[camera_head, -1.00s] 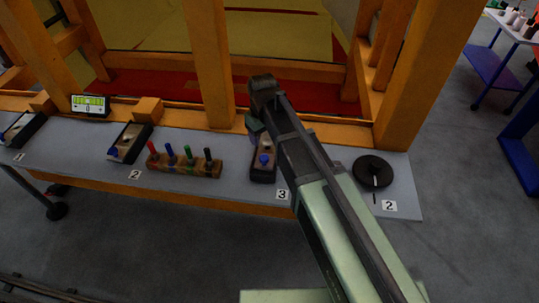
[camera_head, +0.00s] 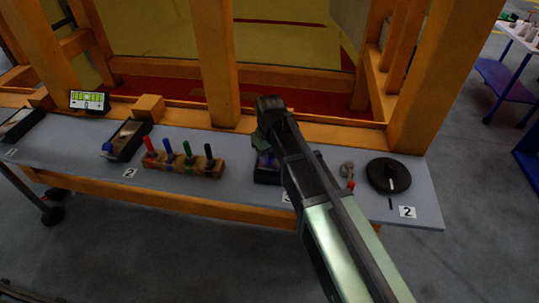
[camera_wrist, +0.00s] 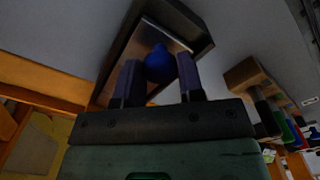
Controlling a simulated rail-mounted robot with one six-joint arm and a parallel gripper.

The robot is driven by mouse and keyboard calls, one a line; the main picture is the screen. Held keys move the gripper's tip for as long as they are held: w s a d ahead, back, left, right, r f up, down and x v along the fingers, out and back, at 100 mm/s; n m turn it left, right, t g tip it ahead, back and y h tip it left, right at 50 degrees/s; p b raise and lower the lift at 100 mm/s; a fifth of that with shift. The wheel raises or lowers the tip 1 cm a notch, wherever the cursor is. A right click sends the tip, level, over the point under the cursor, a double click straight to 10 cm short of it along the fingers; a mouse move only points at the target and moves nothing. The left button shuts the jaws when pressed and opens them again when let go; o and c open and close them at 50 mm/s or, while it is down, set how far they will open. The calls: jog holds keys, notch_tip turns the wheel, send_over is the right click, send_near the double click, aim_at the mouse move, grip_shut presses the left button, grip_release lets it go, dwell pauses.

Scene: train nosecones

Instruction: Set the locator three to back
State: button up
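Locator three (camera_head: 266,177) is a dark box on the grey bench, mostly hidden behind my arm in the head view. In the wrist view its metal plate (camera_wrist: 120,66) and dark rim show, with a round blue knob (camera_wrist: 160,62) on the plate. My gripper (camera_wrist: 158,75) has its two dark fingers apart, one on each side of the blue knob. I cannot tell whether the fingers touch it. In the head view my gripper reaches down over the locator and its fingertips are hidden.
Locator two (camera_head: 127,139) and a wooden block with several coloured markers (camera_head: 184,166) stand to the left. A black round disc (camera_head: 388,175) and a small red item (camera_head: 351,185) are to the right. Orange frame posts (camera_head: 218,65) rise behind the bench.

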grip_shut()
jog(key=shift+s+a, duration=0.2)
jog(key=shift+s, duration=1)
jog(key=shift+s+a, duration=0.15)
jog(key=shift+s, duration=1.05)
jog(key=o, duration=0.6)
grip_release()
jog(key=shift+s+a, duration=0.1)
jog(key=shift+s, duration=0.05)
jog(key=shift+c, duration=0.2)
jog(key=shift+o, duration=0.2)
notch_tip(320, 180, up, 11)
jog(key=p, duration=1)
jog(key=shift+p, duration=0.4)
jog(key=shift+f, duration=0.15)
